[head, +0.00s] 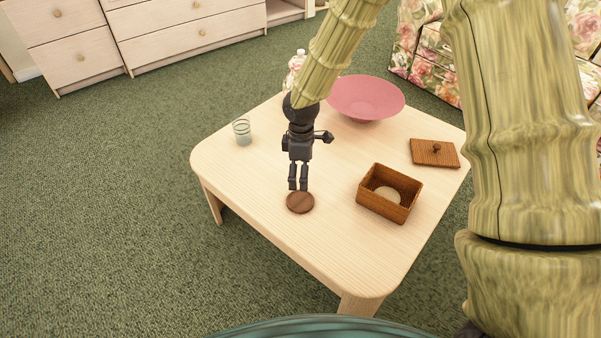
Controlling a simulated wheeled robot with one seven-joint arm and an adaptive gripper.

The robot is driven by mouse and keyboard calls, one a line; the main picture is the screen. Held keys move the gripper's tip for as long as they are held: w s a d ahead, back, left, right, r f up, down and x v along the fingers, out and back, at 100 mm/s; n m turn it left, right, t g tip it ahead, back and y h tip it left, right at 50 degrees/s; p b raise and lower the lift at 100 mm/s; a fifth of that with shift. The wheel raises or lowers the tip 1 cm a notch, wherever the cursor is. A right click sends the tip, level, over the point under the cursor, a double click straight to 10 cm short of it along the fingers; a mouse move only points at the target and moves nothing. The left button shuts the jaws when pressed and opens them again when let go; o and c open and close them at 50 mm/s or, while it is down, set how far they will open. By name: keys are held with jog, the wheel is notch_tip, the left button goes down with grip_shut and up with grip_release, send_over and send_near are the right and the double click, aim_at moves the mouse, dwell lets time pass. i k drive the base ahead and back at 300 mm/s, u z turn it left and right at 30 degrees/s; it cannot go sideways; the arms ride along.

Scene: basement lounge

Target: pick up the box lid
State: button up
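The box lid (434,153) is a flat brown wooden rectangle with a small dark knob on top. It lies flat at the right side of the light wood table (250,205). The open brown box (372,201) stands nearer, to the lower left of the lid, with a pale round thing (387,195) inside. My gripper (298,188) is black and points down over the table, left of the box and well apart from the lid. Its fingers look close together, and I cannot tell whether they are shut. A round brown coaster (300,202) shows just below the fingertips.
A wide pink bowl (366,97) stands at the back of the table. A glass (242,131) stands at the left, and a pale flowered bottle (296,68) is partly hidden behind my arm. Drawers (170,35) and a floral sofa (428,55) stand beyond.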

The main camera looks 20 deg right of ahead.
aim_at(441, 153)
jog(key=z, duration=1.25)
